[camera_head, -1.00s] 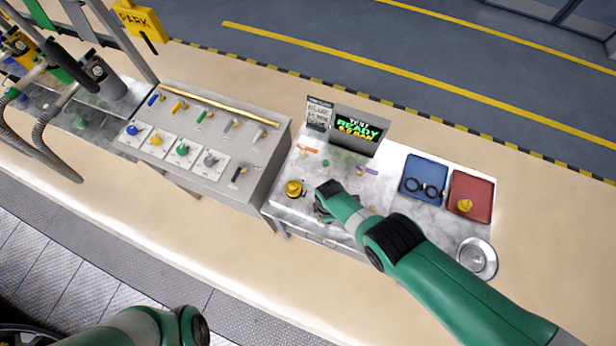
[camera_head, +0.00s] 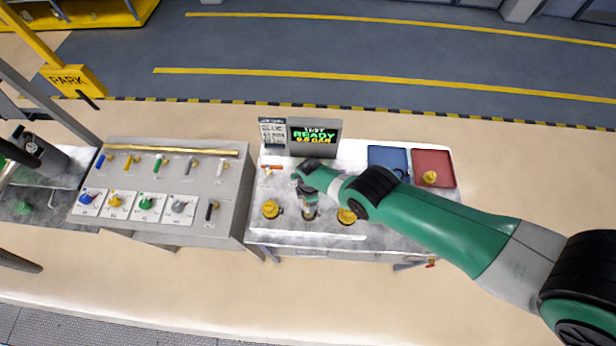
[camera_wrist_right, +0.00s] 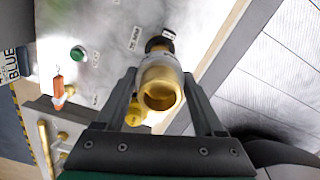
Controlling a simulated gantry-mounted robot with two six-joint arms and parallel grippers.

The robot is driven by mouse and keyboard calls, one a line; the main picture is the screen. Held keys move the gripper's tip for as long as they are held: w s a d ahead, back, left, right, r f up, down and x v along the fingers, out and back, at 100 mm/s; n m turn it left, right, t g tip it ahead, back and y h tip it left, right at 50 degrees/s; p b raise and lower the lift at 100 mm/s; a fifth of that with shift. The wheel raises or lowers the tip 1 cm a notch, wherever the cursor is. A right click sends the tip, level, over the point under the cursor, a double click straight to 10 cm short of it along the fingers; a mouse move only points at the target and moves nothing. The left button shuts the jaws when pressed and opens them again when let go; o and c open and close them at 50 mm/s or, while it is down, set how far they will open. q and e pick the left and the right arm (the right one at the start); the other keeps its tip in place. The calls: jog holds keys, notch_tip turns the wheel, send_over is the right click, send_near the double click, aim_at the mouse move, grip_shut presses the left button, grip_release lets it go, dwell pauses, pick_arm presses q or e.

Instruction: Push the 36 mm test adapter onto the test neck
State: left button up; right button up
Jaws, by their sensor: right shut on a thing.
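My right gripper (camera_head: 309,198) points down over the front of the test bench. In the right wrist view, its fingers (camera_wrist_right: 161,90) are shut on a brass, hollow, cylindrical adapter (camera_wrist_right: 161,84), open end toward the camera. A dark ring (camera_wrist_right: 158,43) shows just beyond the adapter's far end; I cannot tell whether they touch. In the head view, a grey fitting (camera_head: 309,213) shows right under the gripper, partly hidden; it may be the test neck. Brass pieces stand to its left (camera_head: 270,209) and right (camera_head: 347,216). My left gripper is out of view.
A READY display (camera_head: 315,137) stands at the bench's back. A blue tray (camera_head: 388,157) and a red tray (camera_head: 445,155), with a brass piece (camera_head: 430,177) in it, sit at the right. A valve panel (camera_head: 200,190) stands left. My right forearm crosses the bench's right side.

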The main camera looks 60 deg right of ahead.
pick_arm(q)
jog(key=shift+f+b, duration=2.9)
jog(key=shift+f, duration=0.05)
pick_arm(e)
jog(key=shift+f, duration=2.9)
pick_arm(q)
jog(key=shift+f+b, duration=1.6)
pick_arm(e)
jog(key=shift+f, duration=1.6)
jog(key=o, duration=1.5)
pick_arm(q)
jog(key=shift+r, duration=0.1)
